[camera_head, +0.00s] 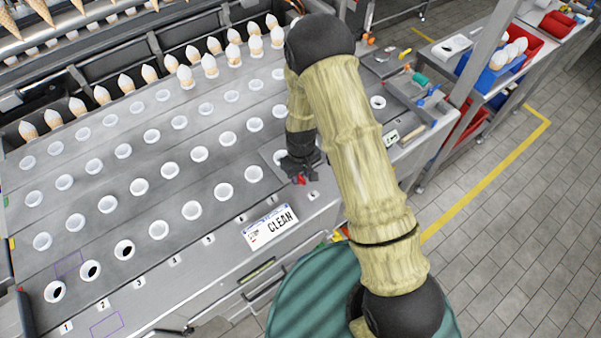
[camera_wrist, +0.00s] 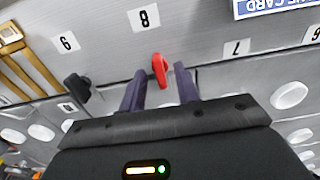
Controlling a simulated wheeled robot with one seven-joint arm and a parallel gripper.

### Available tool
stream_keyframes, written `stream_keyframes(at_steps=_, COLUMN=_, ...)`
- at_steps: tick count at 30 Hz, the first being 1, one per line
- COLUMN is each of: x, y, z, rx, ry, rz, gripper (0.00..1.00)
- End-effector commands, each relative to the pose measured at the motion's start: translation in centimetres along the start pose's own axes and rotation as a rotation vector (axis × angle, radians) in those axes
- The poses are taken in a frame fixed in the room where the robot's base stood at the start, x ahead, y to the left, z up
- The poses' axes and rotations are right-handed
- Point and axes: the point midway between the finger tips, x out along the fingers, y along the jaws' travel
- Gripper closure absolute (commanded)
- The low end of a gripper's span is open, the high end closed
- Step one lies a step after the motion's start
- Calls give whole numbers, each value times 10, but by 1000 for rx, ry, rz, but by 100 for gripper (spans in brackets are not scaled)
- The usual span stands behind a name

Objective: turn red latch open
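The red latch (camera_wrist: 160,70) sits on the grey metal panel below the label 8 in the wrist view. In the head view only a small bit of red (camera_head: 301,180) shows just below my gripper. My gripper (camera_wrist: 159,78) is open, with its two dark fingers on either side of the latch in the picture. A gap shows between each finger and the latch. I cannot tell how far down the fingers reach around it. In the head view my gripper (camera_head: 299,167) is at the right part of the machine's front strip, partly hidden by my arm.
White-rimmed holes (camera_head: 190,210) fill the metal top.

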Motion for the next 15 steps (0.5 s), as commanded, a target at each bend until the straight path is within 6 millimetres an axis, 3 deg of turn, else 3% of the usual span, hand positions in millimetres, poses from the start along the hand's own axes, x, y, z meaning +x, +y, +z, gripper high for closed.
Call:
stream_keyframes(at_steps=1, x=0, y=0, z=0, rx=0, ry=0, rz=0, gripper=68)
stream_keyframes(at_steps=6, x=0, y=0, z=0, rx=0, ry=0, rz=0, gripper=100)
stream_keyframes(at_steps=15, x=0, y=0, z=0, rx=9, ry=0, rz=0, gripper=100)
